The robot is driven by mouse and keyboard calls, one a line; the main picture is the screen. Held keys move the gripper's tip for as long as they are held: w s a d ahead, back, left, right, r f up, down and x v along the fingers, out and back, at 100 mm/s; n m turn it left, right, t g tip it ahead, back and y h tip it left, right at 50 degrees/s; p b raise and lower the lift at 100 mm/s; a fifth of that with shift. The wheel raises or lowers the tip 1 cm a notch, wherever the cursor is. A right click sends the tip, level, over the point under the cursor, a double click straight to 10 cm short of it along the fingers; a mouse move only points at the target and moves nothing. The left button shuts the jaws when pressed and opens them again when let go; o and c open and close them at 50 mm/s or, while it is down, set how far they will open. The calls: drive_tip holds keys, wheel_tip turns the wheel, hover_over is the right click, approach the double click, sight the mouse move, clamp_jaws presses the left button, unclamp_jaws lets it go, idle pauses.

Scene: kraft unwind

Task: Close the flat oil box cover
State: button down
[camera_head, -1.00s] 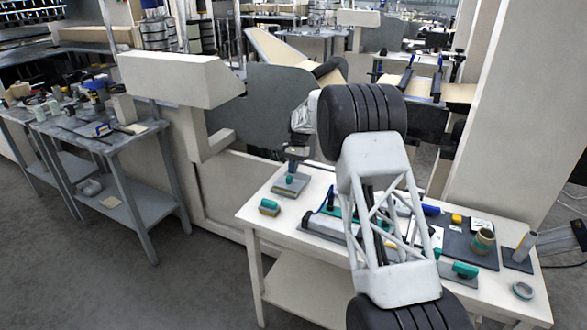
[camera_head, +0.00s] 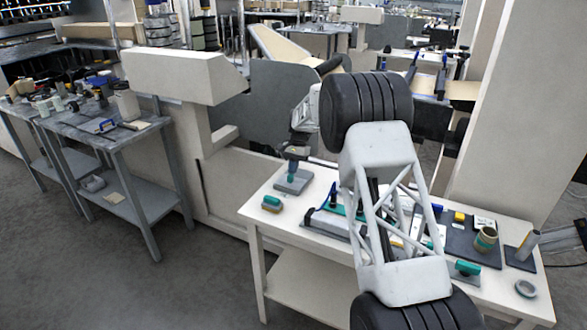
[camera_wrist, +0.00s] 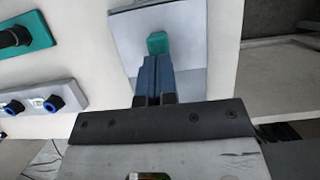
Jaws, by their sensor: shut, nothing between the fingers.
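A flat grey square piece (camera_head: 296,185) with a teal tab lies at the far left part of the white table; I take it for the flat oil box and its cover. It also fills the top middle of the wrist view (camera_wrist: 190,50), with the teal tab (camera_wrist: 157,43) at its centre. My gripper (camera_head: 292,165) points down over it. In the wrist view my blue fingers (camera_wrist: 153,62) are together and empty, right by the tab. Whether they touch it, I cannot tell. The fingers and arm hide part of the piece, and whether the cover stands open is not clear.
A small teal-topped block (camera_head: 271,203) sits near the table's left edge. A teal plate with a black handle (camera_wrist: 28,38) and a grey bar with blue fittings (camera_wrist: 40,106) lie beside the piece. A tape ring (camera_head: 525,288) and roll (camera_head: 486,238) are at right.

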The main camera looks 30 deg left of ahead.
drive_tip(key=shift+w+f, duration=0.1)
drive_tip(key=shift+w, duration=0.45)
drive_tip(key=w, duration=0.3)
drive_tip(key=v, duration=1)
drive_tip(key=shift+w, duration=0.1)
drive_tip(key=w, duration=0.6)
drive_tip(key=shift+w+d, duration=0.25)
drive_tip(key=shift+d, duration=0.1)
drive_tip(key=shift+f, duration=0.1)
